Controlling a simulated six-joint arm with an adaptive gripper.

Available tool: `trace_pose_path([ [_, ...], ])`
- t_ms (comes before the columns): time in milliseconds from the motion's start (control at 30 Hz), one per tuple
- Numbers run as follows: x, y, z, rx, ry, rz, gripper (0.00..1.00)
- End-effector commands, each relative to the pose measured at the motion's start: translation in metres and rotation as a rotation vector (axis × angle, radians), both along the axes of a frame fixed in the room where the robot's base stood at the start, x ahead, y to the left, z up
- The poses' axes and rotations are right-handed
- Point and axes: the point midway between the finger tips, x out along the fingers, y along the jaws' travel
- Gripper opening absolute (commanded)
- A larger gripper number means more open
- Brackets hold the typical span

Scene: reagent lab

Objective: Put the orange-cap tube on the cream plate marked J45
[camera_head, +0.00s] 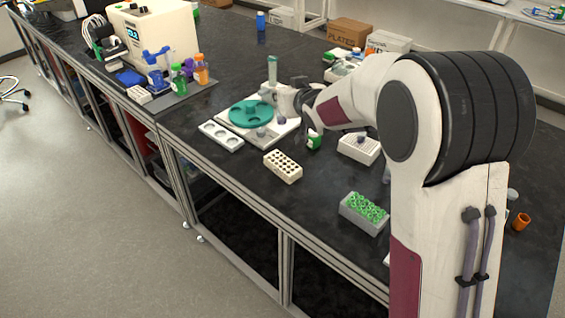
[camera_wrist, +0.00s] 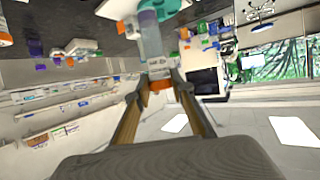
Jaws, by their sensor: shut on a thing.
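My gripper (camera_wrist: 160,78) is shut on the orange-cap tube. In the wrist view its orange cap (camera_wrist: 158,86) sits between the fingertips, and the pale grey-blue tube body (camera_wrist: 150,38) extends toward the picture's top. In the head view my gripper (camera_head: 278,94) is over the white plate area by the teal disc, largely hidden by my arm. A pale translucent upright cylinder (camera_head: 272,68) shows there; I cannot tell if it is the held tube. No J45 marking is legible, so I cannot identify the cream plate.
A teal round disc (camera_head: 250,113) lies on a white base. Near it are a pale tray with round wells (camera_head: 221,136), a cream rack (camera_head: 283,166), a green-capped bottle (camera_head: 314,141) and a white rack (camera_head: 358,149). A green-tube rack (camera_head: 364,213) stands nearer.

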Motion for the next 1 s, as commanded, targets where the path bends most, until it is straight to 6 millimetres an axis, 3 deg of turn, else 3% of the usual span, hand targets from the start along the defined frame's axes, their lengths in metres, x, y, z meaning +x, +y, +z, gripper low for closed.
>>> trace_pose_path([
  [400, 0.0, -0.001, -0.045, 0.001, 0.002, -0.003, 0.14],
  [1000, 0.0, -0.002, -0.056, 0.001, 0.002, -0.004, 0.14],
])
